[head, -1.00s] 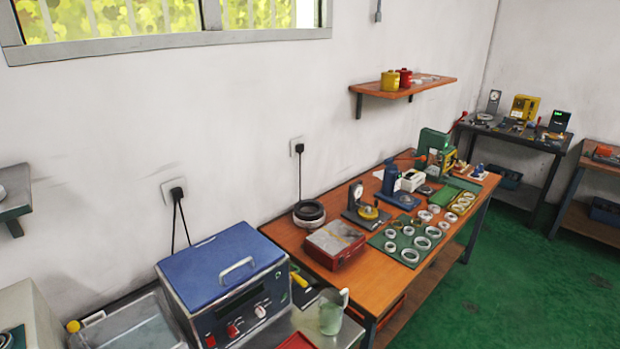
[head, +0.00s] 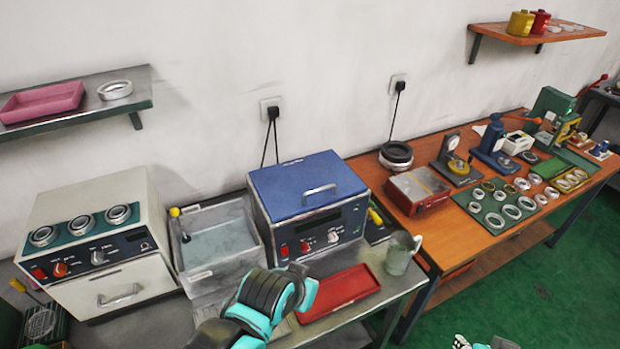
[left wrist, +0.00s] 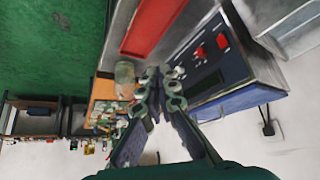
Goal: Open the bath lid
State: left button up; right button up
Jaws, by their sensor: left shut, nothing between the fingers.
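The bath is a box with a blue lid (head: 305,181), a metal handle (head: 320,190) on top and a dark front panel (head: 323,235). The lid lies flat and closed on the bath in the head view. My left arm rises from the bottom edge in front of the bath, its fingers not distinct there. In the left wrist view, my left gripper (left wrist: 161,78) is shut and empty, in front of the bath's panel (left wrist: 210,62). The lid's blue side (left wrist: 245,97) shows at the right, apart from the fingers.
A red tray (head: 338,291) and a grey jug (head: 400,252) stand before the bath. An open basin (head: 218,243) adjoins it at left, beside a white heater unit (head: 100,240). The wooden table (head: 455,232) at right holds rings and tools. Two plugs are on the wall behind.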

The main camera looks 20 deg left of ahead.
pick_arm(q)
jog(key=o, duration=0.5)
jog(key=shift+w+r, duration=0.1)
jog(key=shift+r, duration=0.1)
jog(key=shift+o, duration=0.5)
jog(key=w+a+r+m+p, duration=0.1)
jog(key=w+r+p, duration=0.2)
jog(key=w+r, duration=0.2)
jog(key=shift+a+r+m+g+p, duration=0.25)
jog(key=shift+r+m+g+p, duration=0.05)
jog(key=shift+r+m+p, duration=0.15)
jog(key=m+g+h+p, duration=0.1)
jog(key=m+g+p, duration=0.1)
jog(key=m+p, duration=0.6)
send_near(318, 189)
jog(key=shift+n, duration=0.65)
jog(key=x, duration=0.7)
jog(key=shift+w+f+b, duration=0.1)
jog(key=shift+f+b, duration=0.25)
grip_shut()
